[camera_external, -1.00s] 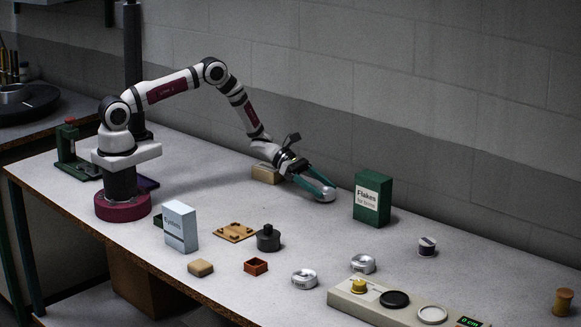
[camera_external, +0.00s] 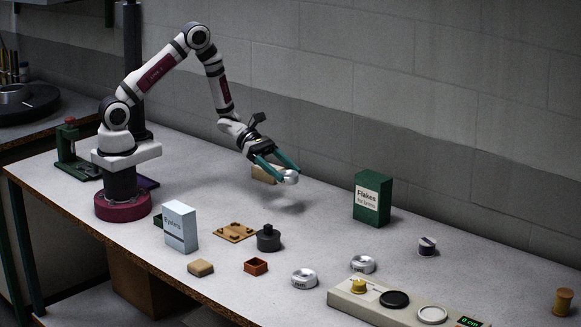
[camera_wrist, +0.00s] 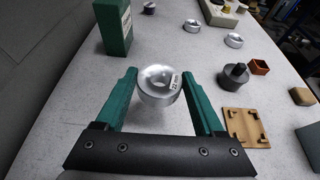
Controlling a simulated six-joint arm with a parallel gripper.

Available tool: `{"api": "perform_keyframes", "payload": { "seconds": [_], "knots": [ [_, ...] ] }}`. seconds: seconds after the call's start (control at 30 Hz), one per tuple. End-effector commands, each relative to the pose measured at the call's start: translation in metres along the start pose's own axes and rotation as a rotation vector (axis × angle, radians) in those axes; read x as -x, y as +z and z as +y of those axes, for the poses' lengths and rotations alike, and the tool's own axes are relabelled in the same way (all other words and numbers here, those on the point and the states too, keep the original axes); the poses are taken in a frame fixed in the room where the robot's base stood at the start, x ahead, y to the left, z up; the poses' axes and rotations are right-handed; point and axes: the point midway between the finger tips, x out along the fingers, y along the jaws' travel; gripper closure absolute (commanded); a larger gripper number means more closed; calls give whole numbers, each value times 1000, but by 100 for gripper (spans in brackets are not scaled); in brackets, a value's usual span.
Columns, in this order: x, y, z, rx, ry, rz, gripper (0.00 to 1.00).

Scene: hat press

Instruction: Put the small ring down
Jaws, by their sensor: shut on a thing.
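A silver ring (camera_external: 291,177) is held between the fingertips of my gripper (camera_external: 286,172), above the table with its shadow below. The label's text is too small to read surely. Two other silver rings stand on the table, one nearer (camera_external: 304,279) and one by the grey panel (camera_external: 362,264); both carry labels. I cannot tell by size which ring is the small one.
A green Flakes box (camera_external: 372,199) stands right of the gripper. A tan block (camera_external: 264,174) is behind the gripper. A tan board (camera_external: 235,232), dark weight (camera_external: 268,239), red-brown box (camera_external: 255,267) and pale blue box (camera_external: 181,227) stand nearer. The table between the gripper and Flakes box is clear.

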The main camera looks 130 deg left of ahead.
Motion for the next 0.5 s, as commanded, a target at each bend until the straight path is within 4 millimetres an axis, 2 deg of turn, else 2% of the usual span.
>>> {"api": "perform_keyframes", "payload": {
  "seconds": [0.1, 0.2, 0.27, 0.37, 0.5],
  "knots": [
    [39, -25, -22, -25, -71, -1, 94],
    [67, -38, -45, -53, -134, -2, 94],
    [79, -42, -56, -65, -161, -1, 94],
    [83, -55, -66, -73, -186, -1, 94],
    [73, -81, -68, -75, -190, -2, 94]
  ]
}}
